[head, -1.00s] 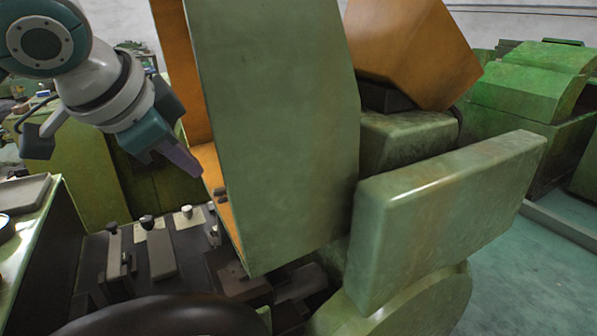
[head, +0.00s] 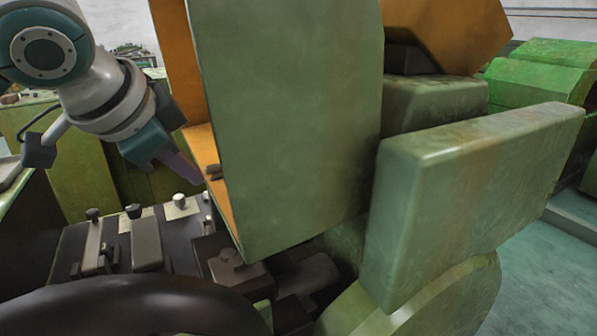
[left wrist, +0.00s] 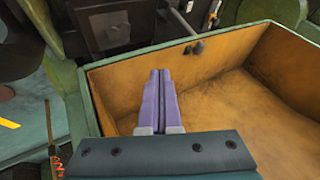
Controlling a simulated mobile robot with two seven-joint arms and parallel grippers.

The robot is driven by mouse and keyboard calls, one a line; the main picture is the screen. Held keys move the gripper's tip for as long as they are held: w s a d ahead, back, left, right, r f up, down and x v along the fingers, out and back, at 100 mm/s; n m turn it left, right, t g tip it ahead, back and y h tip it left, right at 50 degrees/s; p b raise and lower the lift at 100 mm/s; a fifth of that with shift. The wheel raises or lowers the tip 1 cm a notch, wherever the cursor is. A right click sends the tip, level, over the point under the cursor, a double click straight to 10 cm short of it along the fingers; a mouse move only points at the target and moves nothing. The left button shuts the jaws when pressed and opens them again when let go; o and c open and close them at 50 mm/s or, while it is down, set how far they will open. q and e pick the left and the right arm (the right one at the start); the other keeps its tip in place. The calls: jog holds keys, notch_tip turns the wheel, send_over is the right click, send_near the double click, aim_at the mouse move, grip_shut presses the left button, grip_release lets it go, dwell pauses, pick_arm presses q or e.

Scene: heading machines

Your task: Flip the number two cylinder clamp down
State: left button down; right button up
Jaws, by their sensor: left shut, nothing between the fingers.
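My left gripper (head: 186,170) is in the upper left of the head view, its purple fingers shut and empty beside the open orange-lined side of a green cover (head: 290,120). In the left wrist view, the shut fingers (left wrist: 160,80) are seen over the orange inside of this cover (left wrist: 215,85). Clamp-like dark bars with knobs lie on the machine bed below the gripper: one bar (head: 146,243) and another to its left (head: 93,245). I cannot tell which is the number two cylinder clamp. My right gripper is not in view.
A green block (head: 470,190) and a rounded green guard (head: 430,300) stand at the right. A large dark curved part (head: 130,305) crosses the lower left foreground. Open floor (head: 540,265) shows at the far right.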

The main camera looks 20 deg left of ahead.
aim_at(213, 181)
pick_arm(q)
jog(key=b+x, duration=0.2)
jog(key=x, duration=0.7)
jog(key=shift+w+f, duration=0.2)
jog(key=shift+f, duration=0.1)
jog(key=shift+w+a+r, duration=0.1)
jog(key=shift+w+a, duration=1.05)
jog(key=shift+a, duration=0.05)
jog(key=shift+w+a, duration=0.3)
jog(key=shift+a+r, duration=0.1)
